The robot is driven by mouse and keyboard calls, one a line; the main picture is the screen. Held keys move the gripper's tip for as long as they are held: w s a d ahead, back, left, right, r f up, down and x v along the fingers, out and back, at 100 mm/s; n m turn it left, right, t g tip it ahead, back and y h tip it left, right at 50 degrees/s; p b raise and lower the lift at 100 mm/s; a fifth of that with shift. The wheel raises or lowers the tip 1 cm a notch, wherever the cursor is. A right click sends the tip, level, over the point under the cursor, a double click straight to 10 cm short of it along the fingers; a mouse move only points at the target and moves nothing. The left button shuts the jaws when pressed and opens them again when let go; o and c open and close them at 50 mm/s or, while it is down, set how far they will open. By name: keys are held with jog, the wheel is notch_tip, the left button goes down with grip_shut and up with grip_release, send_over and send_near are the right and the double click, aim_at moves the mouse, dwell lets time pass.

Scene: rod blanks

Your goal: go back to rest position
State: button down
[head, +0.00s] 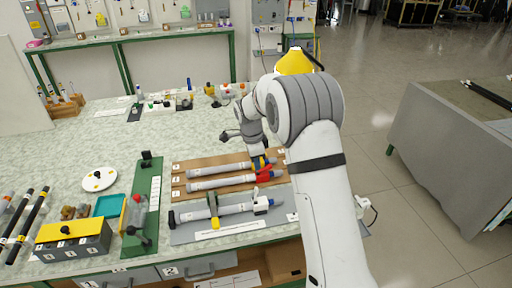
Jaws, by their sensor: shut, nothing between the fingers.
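My arm rises from the lower right and bends over the bench. My gripper (258,153) points down over the right end of a brown board (178,180), shut and empty, partly hidden by my wrist. Two grey rod blanks lie side by side on the board: the back rod (215,171) and the front rod (218,183). A yellow and blue part (263,163) shows just under the gripper; I cannot tell whether they touch. A red part (269,175) is at the front rod's right end.
In front, a grey plate (240,230) holds a clamped grey rod (235,209). Left are a green fixture (145,200), a teal tray (109,206), a yellow-topped box (75,240) and black rods (32,225). Small parts line the bench's back. Open floor lies right, before another table (440,140).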

jog(key=s+d+r+n+t+y, duration=0.1)
jog(key=s+d+r+n, duration=0.3)
jog(key=s+r, duration=0.4)
jog(key=s+d+r+n+t, duration=0.1)
jog(key=s+d+r+n, duration=0.3)
jog(key=s+r, duration=0.4)
jog(key=s+d+n+t, duration=0.1)
jog(key=s+d+n, duration=0.2)
jog(key=s+n, duration=0.5)
jog(key=s, duration=1.1)
jog(key=shift+f, duration=0.25)
